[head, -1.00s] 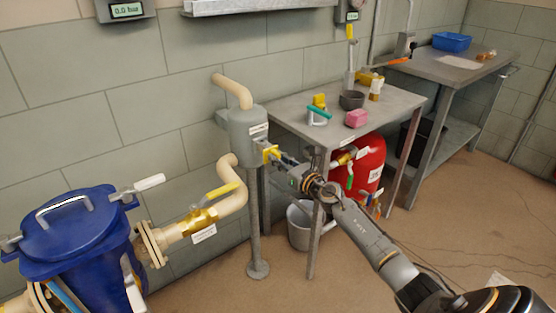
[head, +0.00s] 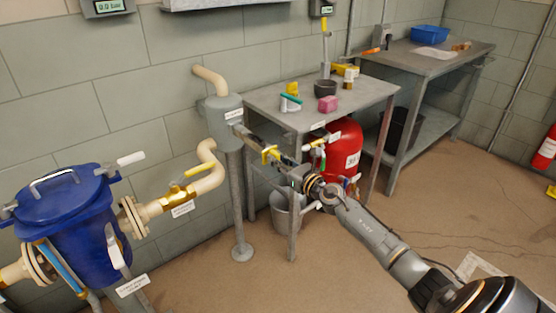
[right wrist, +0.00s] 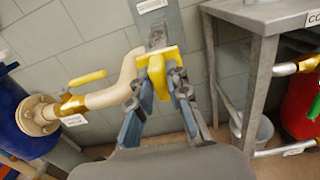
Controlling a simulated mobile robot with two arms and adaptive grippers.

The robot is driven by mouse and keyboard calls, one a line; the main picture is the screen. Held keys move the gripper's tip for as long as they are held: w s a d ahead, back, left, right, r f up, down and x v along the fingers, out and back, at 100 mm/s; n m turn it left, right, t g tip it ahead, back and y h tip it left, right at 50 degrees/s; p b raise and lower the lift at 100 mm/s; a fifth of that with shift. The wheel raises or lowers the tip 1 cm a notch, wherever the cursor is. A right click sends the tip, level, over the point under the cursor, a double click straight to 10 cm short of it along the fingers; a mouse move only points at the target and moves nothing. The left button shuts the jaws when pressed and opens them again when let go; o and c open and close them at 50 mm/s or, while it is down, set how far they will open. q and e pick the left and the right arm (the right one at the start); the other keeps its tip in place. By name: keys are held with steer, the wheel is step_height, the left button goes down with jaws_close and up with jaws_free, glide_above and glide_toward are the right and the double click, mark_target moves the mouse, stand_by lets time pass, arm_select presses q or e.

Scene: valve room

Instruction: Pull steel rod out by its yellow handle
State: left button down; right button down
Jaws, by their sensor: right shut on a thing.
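The yellow handle (head: 269,154) sits at the near end of the steel rod (head: 249,138). A length of rod shows between the handle and the grey cylindrical housing (head: 217,128), and its far end meets the housing's side. My right gripper (head: 276,158) is shut on the yellow handle. In the right wrist view the handle (right wrist: 153,79) is between my two fingers, with the rod running away behind it toward the housing. My left gripper is not in view.
A grey metal table (head: 362,98) with small items stands right of the housing. A red tank (head: 343,148) and a grey bucket (head: 280,216) are under it. A blue vessel (head: 65,225) and a beige pipe (head: 207,172) are at left. Open floor lies in front.

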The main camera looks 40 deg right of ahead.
steer(key=c, duration=1.3)
jaws_free()
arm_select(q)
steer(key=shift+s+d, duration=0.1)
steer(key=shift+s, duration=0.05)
arm_select(e)
steer(key=s, duration=0.8)
steer(key=s+d, duration=0.1)
steer(key=s, duration=0.3)
